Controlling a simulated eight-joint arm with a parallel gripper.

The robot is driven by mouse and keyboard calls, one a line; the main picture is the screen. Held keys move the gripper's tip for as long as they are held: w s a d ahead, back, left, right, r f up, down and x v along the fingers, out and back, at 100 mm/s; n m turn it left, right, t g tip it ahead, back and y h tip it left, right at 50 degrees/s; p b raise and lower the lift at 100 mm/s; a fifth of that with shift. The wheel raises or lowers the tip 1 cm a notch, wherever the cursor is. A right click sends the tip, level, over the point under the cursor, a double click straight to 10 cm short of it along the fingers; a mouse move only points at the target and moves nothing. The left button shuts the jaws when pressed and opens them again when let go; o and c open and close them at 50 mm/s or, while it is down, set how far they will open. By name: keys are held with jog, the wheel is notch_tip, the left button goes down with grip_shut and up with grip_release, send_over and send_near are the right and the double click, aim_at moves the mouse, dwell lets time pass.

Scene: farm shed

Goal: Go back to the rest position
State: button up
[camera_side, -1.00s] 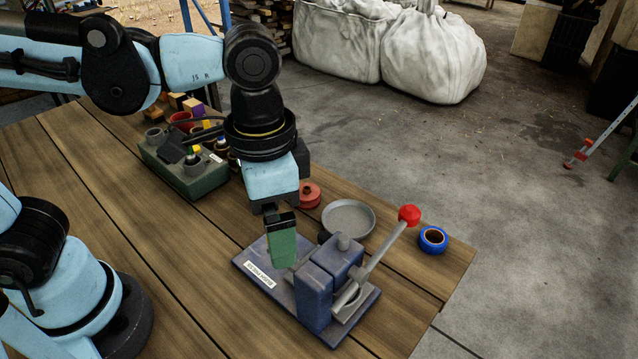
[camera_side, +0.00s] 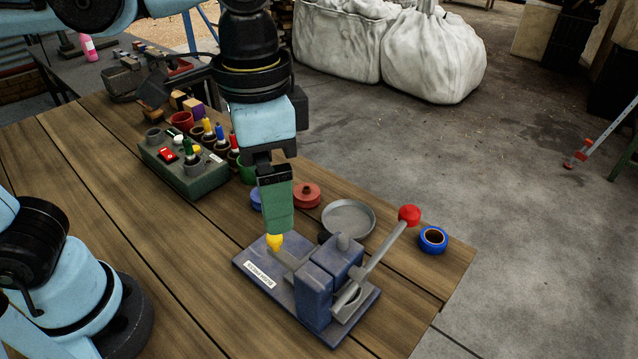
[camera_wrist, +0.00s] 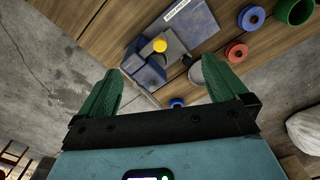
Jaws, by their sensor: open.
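My gripper (camera_side: 276,228) is above the blue press (camera_side: 315,292) with the red-knobbed lever (camera_side: 372,258) on the wooden table. In the side view its green fingers overlap each other. In the wrist view my gripper (camera_wrist: 160,90) shows two green fingers wide apart with nothing between them. A yellow piece (camera_side: 274,242) shows just below the fingertips in the side view. In the wrist view the yellow piece (camera_wrist: 160,45) sits at the blue press (camera_wrist: 150,68), apart from the fingers.
A grey dish (camera_side: 348,217), a red ring (camera_side: 307,195) and a blue tape roll (camera_side: 433,240) lie behind the press. A green organizer (camera_side: 190,178) with several small items stands at the left. White sacks (camera_side: 432,55) stand on the floor beyond the table.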

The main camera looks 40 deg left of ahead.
jog(key=w+a+f+n+t, duration=0.3)
jog(key=a+f, duration=0.1)
jog(key=a, duration=0.4)
jog(key=w+a+f+n+t, duration=0.2)
jog(key=a+f+n+t, duration=0.1)
jog(key=a, duration=0.5)
jog(key=shift+w+f+t, duration=0.35)
jog(key=shift+w+t, duration=0.05)
jog(key=shift+t, duration=0.2)
